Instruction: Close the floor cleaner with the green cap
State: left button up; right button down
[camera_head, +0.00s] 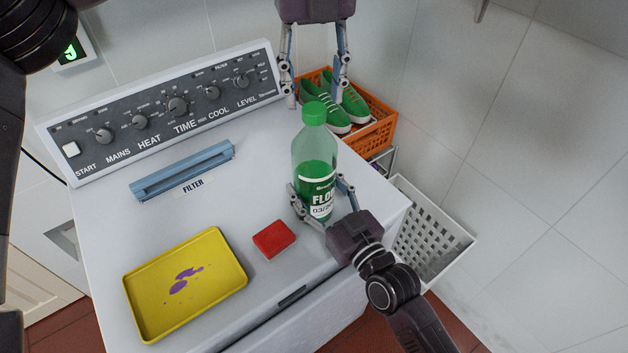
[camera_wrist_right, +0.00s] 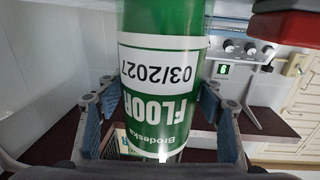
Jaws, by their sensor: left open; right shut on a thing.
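The floor cleaner (camera_head: 316,178) is a clear bottle with green liquid and a white label, upright on the white machine top. It also fills the middle of the right wrist view (camera_wrist_right: 163,80). The green cap (camera_head: 314,113) sits on top of its neck; I cannot tell whether it is screwed down. My right gripper (camera_head: 322,200) is shut around the bottle's lower part, and its fingers flank the bottle in the right wrist view (camera_wrist_right: 170,105). My left gripper (camera_head: 314,99) is open, pointing down, with its fingertips on either side around cap height; no clear contact shows.
A red block (camera_head: 274,239) lies left of the bottle, near a yellow tray (camera_head: 137,277) with purple stains. A blue filter handle (camera_head: 183,171) and a knob panel (camera_head: 165,112) are behind. An orange crate (camera_head: 381,131) with green shoes and a white basket (camera_head: 432,236) stand right.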

aim_at(314, 108)
pick_arm(q)
jog(key=shift+f, duration=1.5)
grip_shut()
jog(key=m, duration=1.2)
jog(key=shift+m, duration=0.4)
jog(key=m, duration=0.5)
jog(key=shift+m, duration=0.3)
jog(key=m, duration=0.7)
jog(key=shift+o, duration=0.5)
grip_release()
